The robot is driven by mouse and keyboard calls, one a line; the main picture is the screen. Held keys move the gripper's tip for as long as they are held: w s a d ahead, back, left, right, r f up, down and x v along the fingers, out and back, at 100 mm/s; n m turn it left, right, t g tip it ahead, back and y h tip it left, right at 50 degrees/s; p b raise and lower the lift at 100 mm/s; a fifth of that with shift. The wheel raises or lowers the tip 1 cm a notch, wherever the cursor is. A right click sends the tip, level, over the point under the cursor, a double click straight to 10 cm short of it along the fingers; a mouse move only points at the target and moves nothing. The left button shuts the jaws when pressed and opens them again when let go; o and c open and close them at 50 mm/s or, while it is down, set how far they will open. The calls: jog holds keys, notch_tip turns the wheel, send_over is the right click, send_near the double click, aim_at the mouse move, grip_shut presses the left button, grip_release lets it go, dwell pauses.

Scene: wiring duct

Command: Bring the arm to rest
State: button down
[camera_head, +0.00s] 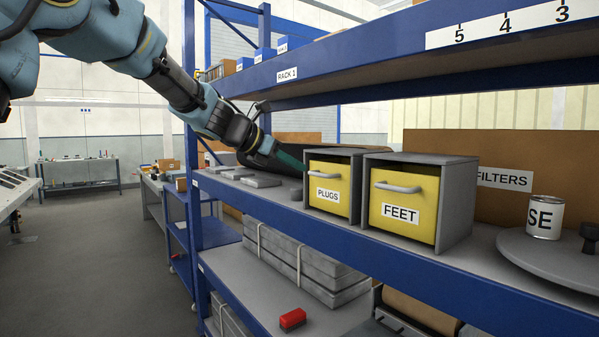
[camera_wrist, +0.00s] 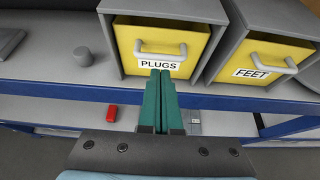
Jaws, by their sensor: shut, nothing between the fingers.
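My gripper (camera_head: 303,166) reaches from the upper left toward the shelf. Its green fingers (camera_wrist: 160,76) are together with nothing between them. In the wrist view the fingertips overlap the lower part of the yellow PLUGS drawer (camera_wrist: 138,44), below its label; whether they touch it I cannot tell. In the head view the tips are just left of the PLUGS drawer (camera_head: 322,201). That drawer and the yellow FEET drawer (camera_head: 400,212) beside it sit in grey housings, and both look closed.
The blue rack's upper shelf (camera_head: 400,50) runs above the arm. A white can (camera_head: 545,217) stands on a round grey tray (camera_head: 548,257) at right. A FILTERS box (camera_head: 505,180) stands behind. A red block (camera_head: 292,319) lies on the lower shelf. Floor (camera_head: 110,270) is clear at left.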

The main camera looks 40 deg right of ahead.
jog(key=a+r, duration=0.3)
jog(key=r, duration=0.4)
jog(key=shift+w+a+b, duration=0.15)
jog(key=shift+a+b, duration=0.1)
jog(key=shift+b, duration=0.2)
jog(key=w+a+f+m+t+y, duration=0.2)
jog(key=w+a+f+m+y, duration=0.2)
jog(key=a+f, duration=0.8)
jog(key=w+a+f+m+t+y, duration=0.1)
jog(key=w+a+f+m+y, duration=0.25)
jog(key=a+f, duration=0.85)
jog(key=s+a+f+m+y, duration=0.1)
jog(key=s+a+f+m, duration=0.2)
jog(key=a, duration=0.6)
jog(key=s+a+f+m+y, duration=0.2)
jog(key=s+a+f+m, duration=0.2)
jog(key=a, duration=0.5)
jog(key=s+a+f+m+y, duration=0.2)
jog(key=s+a+f+m, duration=0.2)
jog(key=a, duration=0.5)
jog(key=shift+s+a+g, duration=0.2)
jog(key=shift+a+g, duration=0.05)
jog(key=shift+g, duration=0.15)
jog(key=c, duration=1.6)
grip_release()
